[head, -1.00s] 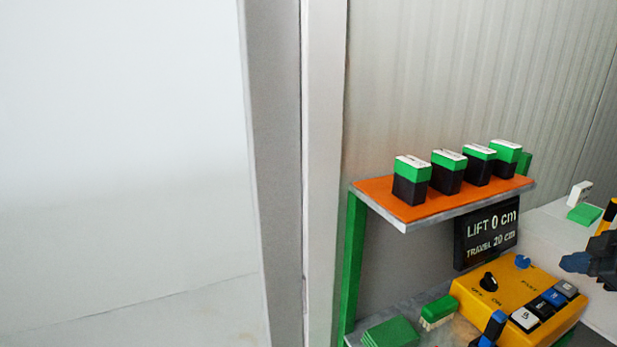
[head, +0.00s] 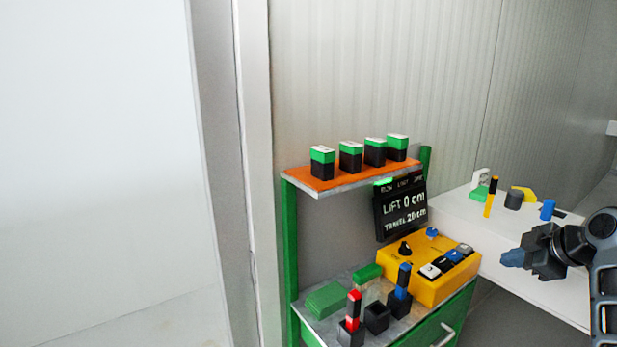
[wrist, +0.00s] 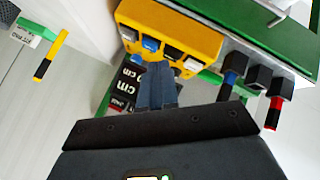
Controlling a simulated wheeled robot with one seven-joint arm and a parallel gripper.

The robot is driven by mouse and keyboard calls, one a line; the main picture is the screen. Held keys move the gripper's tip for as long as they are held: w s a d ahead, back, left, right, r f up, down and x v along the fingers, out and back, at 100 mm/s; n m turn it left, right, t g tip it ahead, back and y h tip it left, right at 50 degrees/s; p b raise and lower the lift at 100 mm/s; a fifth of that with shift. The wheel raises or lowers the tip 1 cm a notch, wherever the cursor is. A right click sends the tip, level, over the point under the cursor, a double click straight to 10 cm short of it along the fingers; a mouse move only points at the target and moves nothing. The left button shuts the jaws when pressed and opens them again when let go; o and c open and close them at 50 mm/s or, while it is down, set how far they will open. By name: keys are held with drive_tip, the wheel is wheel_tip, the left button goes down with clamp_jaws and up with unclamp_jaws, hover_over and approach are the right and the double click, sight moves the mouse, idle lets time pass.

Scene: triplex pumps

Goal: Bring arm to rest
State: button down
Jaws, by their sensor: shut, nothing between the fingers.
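My gripper (head: 512,258) is at the right of the head view, at the end of my dark arm. Its blue fingers are shut with nothing between them. It hangs in the air, apart from the yellow control box (head: 432,275) to its left. In the wrist view the closed fingers (wrist: 158,88) point toward the yellow box (wrist: 170,30) and the black display (wrist: 128,85). In the head view the display (head: 401,208) reads LIFT 0 cm and TRAVEL 20 cm.
An orange-topped shelf (head: 330,180) carries several green-and-black blocks. Below, a green cabinet has a grey top (head: 340,322) with black holders and red and blue handles. A white table (head: 460,212) with small items stands behind my gripper. A pale post (head: 255,150) stands left.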

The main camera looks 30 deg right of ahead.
drive_tip(key=w+a+f+m, duration=0.1)
drive_tip(key=a+f+m, duration=0.2)
drive_tip(key=a+f, duration=1)
drive_tip(key=s+a+f+m+t, duration=0.1)
drive_tip(key=s+a, duration=0.2)
drive_tip(key=a, duration=0.4)
drive_tip(key=s+a+f+m+t, duration=0.1)
drive_tip(key=s+a+f, duration=0.1)
drive_tip(key=a, duration=0.5)
drive_tip(key=s+a+r+m+t+b, duration=0.1)
drive_tip(key=s+a+r+t, duration=0.1)
drive_tip(key=s+a, duration=0.95)
drive_tip(key=s+a+r+t+y, duration=0.1)
drive_tip(key=s+a+r, duration=0.3)
drive_tip(key=s+r, duration=0.5)
drive_tip(key=s+y, duration=0.1)
drive_tip(key=s, duration=0.2)
drive_tip(key=shift+a+r+t, duration=0.15)
drive_tip(key=shift+r+t, duration=0.15)
drive_tip(key=shift+t, duration=0.1)
drive_tip(key=c, duration=1.8)
unclamp_jaws()
